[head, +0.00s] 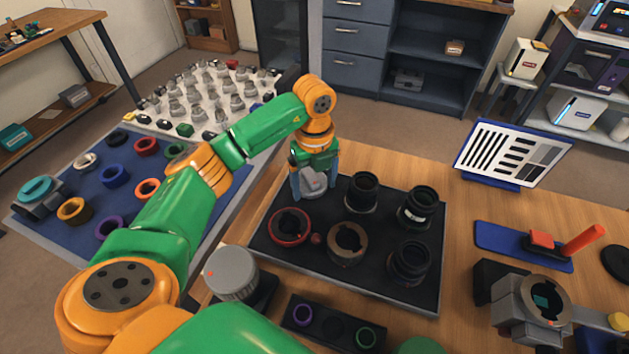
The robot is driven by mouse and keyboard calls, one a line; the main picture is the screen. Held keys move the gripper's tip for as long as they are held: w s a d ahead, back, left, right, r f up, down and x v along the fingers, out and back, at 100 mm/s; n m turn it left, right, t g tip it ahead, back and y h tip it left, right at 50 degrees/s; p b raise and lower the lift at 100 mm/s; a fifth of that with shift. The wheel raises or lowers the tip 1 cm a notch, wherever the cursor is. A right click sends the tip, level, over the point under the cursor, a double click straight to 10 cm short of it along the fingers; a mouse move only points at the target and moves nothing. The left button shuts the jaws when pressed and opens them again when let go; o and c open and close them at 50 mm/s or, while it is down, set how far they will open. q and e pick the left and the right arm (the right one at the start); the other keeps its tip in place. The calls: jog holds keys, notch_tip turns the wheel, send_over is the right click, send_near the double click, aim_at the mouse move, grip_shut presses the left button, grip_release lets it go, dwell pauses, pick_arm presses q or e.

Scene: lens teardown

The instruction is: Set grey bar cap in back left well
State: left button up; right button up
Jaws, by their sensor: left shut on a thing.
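My left gripper (313,188) points down at the back left corner of the black tray (405,303). It is shut on a light grey piece that looks like the grey bar cap (313,180). The cap is at or just above the back left well, which the gripper and cap hide. I cannot tell if the cap touches the tray. My right gripper is not in view.
The tray also holds a red ring (289,227), a brown ring (347,243) and black lens barrels (362,190). A grey round part (231,272) stands at the front left. A grey fixture (525,300) is at the right.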

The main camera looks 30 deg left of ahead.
pick_arm(q)
jog(key=shift+r, duration=0.1)
jog(key=shift+f+b, duration=0.3)
jog(key=shift+f, duration=0.35)
jog(key=shift+s+d+f, duration=0.1)
jog(key=shift+s+f, duration=0.1)
jog(key=shift+f, duration=0.05)
